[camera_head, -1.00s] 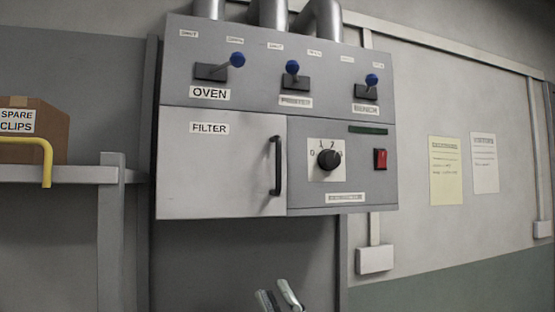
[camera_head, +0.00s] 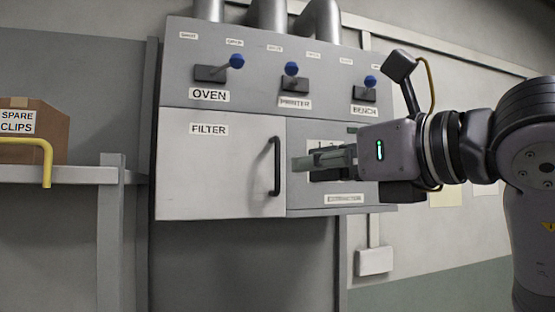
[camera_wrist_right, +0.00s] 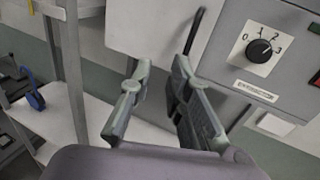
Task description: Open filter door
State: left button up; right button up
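The filter door (camera_head: 215,170) is a pale grey panel labelled FILTER, and it looks shut, flush in the grey control box. Its black vertical handle (camera_head: 276,166) is at the door's right edge. My right gripper (camera_head: 298,164) comes in from the right, its fingertips just right of the handle. In the right wrist view, the fingers (camera_wrist_right: 161,66) are spread apart with nothing held between them. The handle (camera_wrist_right: 194,32) shows just beyond the right fingertip there; I cannot tell whether they touch. My left gripper is not in view.
Three blue-knobbed levers (camera_head: 236,61) stand out above the door. The rotary dial (camera_wrist_right: 259,49) is on the panel right of the handle. A shelf (camera_head: 75,174) with a spare clips box (camera_head: 50,150) stands at left. Space below the control box looks clear.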

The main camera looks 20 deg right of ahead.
jog(key=s+d+r+m+t+h, duration=0.1)
jog(key=d+r+m+h, duration=0.1)
jog(key=d, duration=0.1)
jog(key=p, duration=0.6)
send_near(279, 158)
jog(key=shift+h, duration=0.3)
jog(key=x, duration=0.9)
jog(key=shift+w+a+r, duration=0.15)
jog(key=shift+w+a, duration=0.2)
jog(key=shift+w, duration=0.45)
jog(key=shift+c, duration=0.2)
grip_shut()
